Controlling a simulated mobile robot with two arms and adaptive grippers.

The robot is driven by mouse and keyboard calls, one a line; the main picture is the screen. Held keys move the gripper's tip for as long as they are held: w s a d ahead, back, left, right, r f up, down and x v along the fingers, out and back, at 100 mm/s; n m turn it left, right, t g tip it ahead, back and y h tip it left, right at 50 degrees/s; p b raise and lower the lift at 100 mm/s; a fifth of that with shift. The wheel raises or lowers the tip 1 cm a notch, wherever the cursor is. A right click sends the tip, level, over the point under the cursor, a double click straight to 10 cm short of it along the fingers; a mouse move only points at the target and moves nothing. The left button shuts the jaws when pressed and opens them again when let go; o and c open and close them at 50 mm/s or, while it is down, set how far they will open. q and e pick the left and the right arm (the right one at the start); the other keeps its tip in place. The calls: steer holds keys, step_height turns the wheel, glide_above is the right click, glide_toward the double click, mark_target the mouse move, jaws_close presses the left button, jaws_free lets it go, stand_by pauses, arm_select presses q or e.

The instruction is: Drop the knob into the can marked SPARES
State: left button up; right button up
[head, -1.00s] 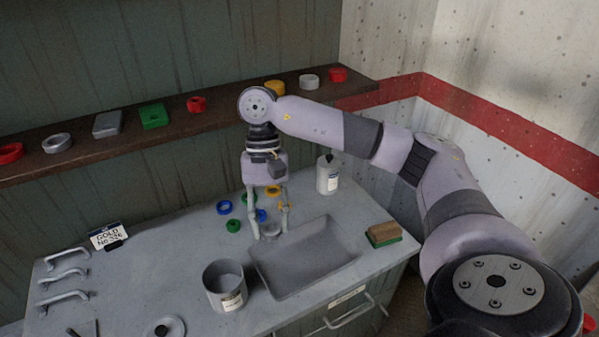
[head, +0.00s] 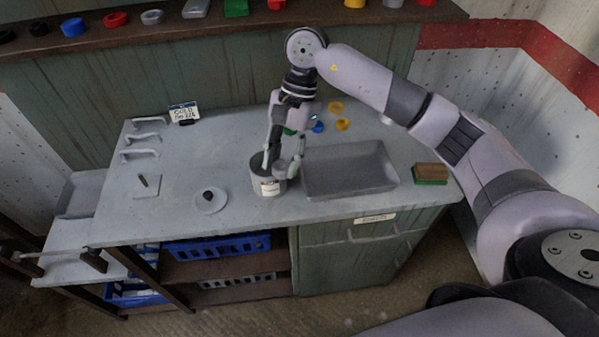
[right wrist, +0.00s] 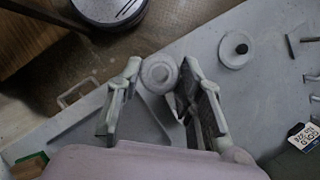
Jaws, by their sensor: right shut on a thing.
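The grey can (head: 262,185) stands on the counter left of the sink-like tray; its front carries a white label (head: 270,189) too small to read. My right gripper (head: 281,167) points down at the can's right rim, one finger over the opening and the other to its right. It is shut on the round grey knob (right wrist: 158,72), which shows between the fingertips in the right wrist view. In the head view the knob (head: 282,170) is at the can's rim; whether it touches is unclear. The fingers partly hide the opening. My left gripper is not in view.
A disc with a black top (head: 211,200) and several handles (head: 140,140) lie left. Coloured rings (head: 336,107) lie behind. The counter directly left of the can is clear.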

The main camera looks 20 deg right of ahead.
steer(key=w+d+r+m+t+p, duration=0.25)
steer(key=w+m+t, duration=0.25)
steer(key=w+m, duration=0.55)
arm_select(q)
steer(key=b, duration=0.3)
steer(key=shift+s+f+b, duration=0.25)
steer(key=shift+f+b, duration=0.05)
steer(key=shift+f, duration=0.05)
arm_select(e)
steer(key=shift+m, duration=0.85)
steer(key=f, duration=0.3)
steer(key=s+a+f, duration=0.1)
steer(key=f, duration=0.1)
steer(key=shift+f, duration=0.25)
steer(key=o, duration=1.2)
steer(key=shift+o, duration=0.2)
steer(key=v, duration=1.2)
